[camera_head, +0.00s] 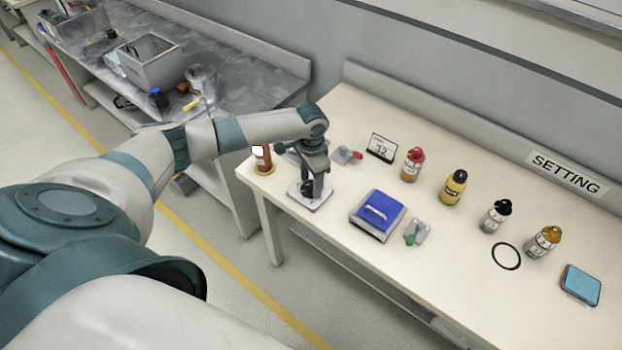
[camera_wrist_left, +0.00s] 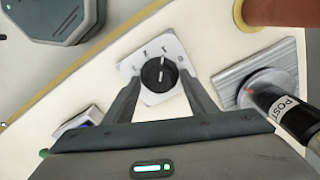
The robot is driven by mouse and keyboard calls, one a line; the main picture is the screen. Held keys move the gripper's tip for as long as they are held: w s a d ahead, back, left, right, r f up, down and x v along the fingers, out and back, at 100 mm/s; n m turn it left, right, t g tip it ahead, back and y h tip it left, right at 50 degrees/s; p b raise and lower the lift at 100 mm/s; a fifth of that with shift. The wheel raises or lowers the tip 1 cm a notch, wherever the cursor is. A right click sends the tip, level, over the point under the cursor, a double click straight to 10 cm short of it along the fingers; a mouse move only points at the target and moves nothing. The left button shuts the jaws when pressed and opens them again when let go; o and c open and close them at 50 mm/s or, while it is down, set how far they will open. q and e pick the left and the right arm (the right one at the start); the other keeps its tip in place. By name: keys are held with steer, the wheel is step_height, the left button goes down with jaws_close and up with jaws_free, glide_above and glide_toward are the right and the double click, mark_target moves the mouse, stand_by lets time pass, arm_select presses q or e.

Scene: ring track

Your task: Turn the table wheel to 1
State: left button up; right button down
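The table wheel is a black round knob (camera_wrist_left: 158,75) on a white square plate (camera_wrist_left: 150,92), centred in the left wrist view. A white line on the knob points up, toward one of the small marks along the plate's upper edge; the marks are hard to read. In the head view the plate (camera_head: 321,203) lies near the table's left end, and the knob is mostly hidden by my left gripper (camera_head: 309,187). In the wrist view my left gripper (camera_wrist_left: 160,84) is open, with one finger on each side of the knob; contact is unclear. My right gripper is out of view.
A blue-topped box (camera_head: 378,212) and a small plate with a green knob (camera_head: 416,232) are right of the wheel. A red-knobbed plate (camera_head: 347,155), a small display (camera_head: 381,148) and an orange-brown container (camera_head: 263,161) stand nearby. Several bottles stand farther right.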

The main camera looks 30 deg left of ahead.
mark_target(311, 184)
arm_select(q)
steer(key=shift+r, duration=0.55)
step_height(311, 184, up, 16)
steer(key=b, duration=0.4)
steer(key=shift+r, duration=0.2)
